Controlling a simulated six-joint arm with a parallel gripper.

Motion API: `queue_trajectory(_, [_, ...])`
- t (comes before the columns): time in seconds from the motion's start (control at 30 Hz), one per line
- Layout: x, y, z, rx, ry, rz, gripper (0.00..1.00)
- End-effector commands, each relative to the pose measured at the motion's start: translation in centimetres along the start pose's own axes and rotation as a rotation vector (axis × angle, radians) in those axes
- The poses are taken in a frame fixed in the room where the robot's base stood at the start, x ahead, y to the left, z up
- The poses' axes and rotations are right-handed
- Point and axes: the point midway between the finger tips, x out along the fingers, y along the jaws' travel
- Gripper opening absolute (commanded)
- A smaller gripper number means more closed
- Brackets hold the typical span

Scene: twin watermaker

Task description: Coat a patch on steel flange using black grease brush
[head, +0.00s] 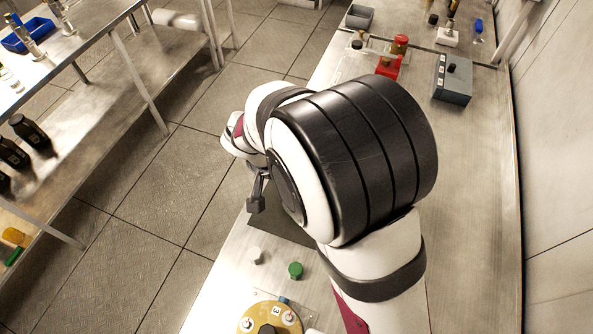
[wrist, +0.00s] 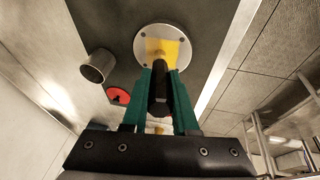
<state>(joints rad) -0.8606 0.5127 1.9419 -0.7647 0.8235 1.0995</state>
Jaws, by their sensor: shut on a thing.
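In the wrist view, my gripper (wrist: 160,75) has green fingers shut on the black grease brush (wrist: 158,97). The brush points away from the camera toward the steel flange (wrist: 145,39), a round pale disc with small holes. A yellow patch (wrist: 163,50) lies on the flange, and the brush end overlaps its lower part in the picture. I cannot tell whether the brush touches it. The brush's far tip is not clearly seen. In the head view, my arm hides the flange and most of the brush.
A metal cup (wrist: 97,66) and a red round thing (wrist: 118,96) are left of the flange on a dark mat (wrist: 205,30). In the head view, a white knob (head: 256,256) and a green knob (head: 295,270) lie near a gold round plate (head: 262,307). A grey box (head: 453,80) stands behind.

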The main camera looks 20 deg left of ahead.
Motion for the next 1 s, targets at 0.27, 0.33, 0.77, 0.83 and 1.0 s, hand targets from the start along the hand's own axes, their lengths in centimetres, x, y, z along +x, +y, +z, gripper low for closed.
queue_trajectory(0.27, [-0.8, 0.1, 2.4, -0.001, 0.0, -0.001, 0.0])
queue_trajectory(0.33, [-0.9, 0.2, 3.0, -0.003, 0.0, 0.0, 0.0])
queue_trajectory(0.77, [-0.2, -0.8, 0.2, 0.002, 0.001, 0.0, 0.0])
queue_trajectory(0.83, [0.0, -0.8, -0.4, 0.001, 0.0, 0.0, 0.0])
queue_trajectory(1.0, [0.4, -0.9, -1.9, 0.002, 0.0, 0.0, 0.0])
